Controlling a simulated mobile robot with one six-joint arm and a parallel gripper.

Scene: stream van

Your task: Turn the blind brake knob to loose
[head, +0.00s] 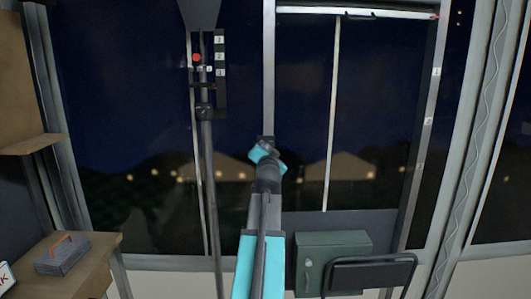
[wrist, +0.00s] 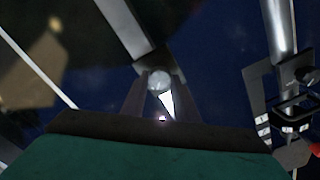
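A round pale grey knob (wrist: 159,80) with a white pointer wedge (wrist: 167,104) shows in the wrist view, at the lower end of a grey metal bar. I take it to be the blind brake knob. My gripper (wrist: 162,84) has its two dark fingers apart, one on each side of the knob. I cannot tell whether either finger touches it. In the head view my arm reaches up to the middle window post, with my gripper (head: 266,142) in front of it. The knob is hidden there. No scale or label beside the knob is readable.
A dark stand with a red knob (head: 197,57) and a numbered strip (head: 220,60) rises left of my arm. A thin pale rod (head: 333,120) hangs to the right. A green case (head: 333,247) stands lower right. A shelf (head: 88,262) holds a grey box (head: 75,254).

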